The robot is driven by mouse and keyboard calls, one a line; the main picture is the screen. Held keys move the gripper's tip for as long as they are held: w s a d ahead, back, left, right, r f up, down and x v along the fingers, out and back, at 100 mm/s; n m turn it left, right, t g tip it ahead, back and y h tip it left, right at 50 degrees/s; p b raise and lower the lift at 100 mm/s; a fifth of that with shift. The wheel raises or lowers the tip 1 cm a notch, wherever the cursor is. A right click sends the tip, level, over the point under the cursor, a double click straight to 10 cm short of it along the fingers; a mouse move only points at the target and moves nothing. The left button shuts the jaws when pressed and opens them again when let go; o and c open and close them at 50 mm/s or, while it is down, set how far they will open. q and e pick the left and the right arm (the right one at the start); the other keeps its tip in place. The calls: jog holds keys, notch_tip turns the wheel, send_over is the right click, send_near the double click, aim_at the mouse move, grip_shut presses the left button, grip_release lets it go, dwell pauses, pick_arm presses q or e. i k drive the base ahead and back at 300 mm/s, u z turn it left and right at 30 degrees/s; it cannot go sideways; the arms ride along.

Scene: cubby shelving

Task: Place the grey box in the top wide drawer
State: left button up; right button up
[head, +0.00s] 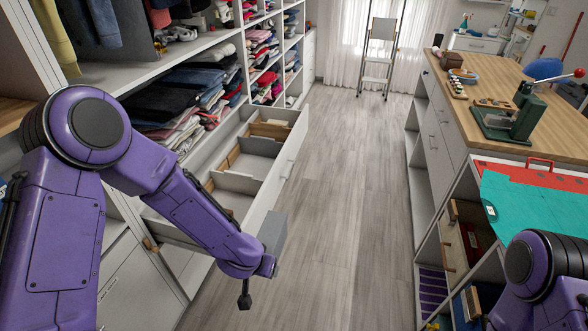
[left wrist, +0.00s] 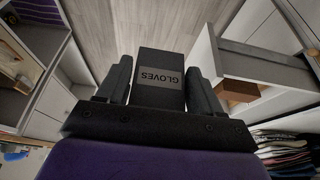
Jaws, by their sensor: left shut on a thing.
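The grey box (head: 273,234) is held out in front of the open wide drawer (head: 284,168), just past the drawer's front panel on the aisle side. In the left wrist view the box (left wrist: 160,62) is dark and shows the word GLOVES. My left gripper (left wrist: 160,78) is shut on it, with one finger on each side; in the head view my own wrist hides the fingers. The drawer (left wrist: 206,58) also shows at the right of the left wrist view. It is pulled out, with dividers and brown pieces inside. My right gripper is out of view.
Shelves with folded clothes (head: 195,92) stand above and behind the drawer. The wood-topped counter (head: 500,85) with open cubbies runs along the right. A stepladder (head: 377,62) stands at the far end. The floor (head: 345,170) between is clear.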

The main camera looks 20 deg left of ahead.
aim_at(254, 174)
jog(key=z, duration=0.1)
jog(key=i, duration=2.7)
jog(key=u, duration=1.5)
jog(key=i, duration=0.45)
jog(key=z, duration=0.05)
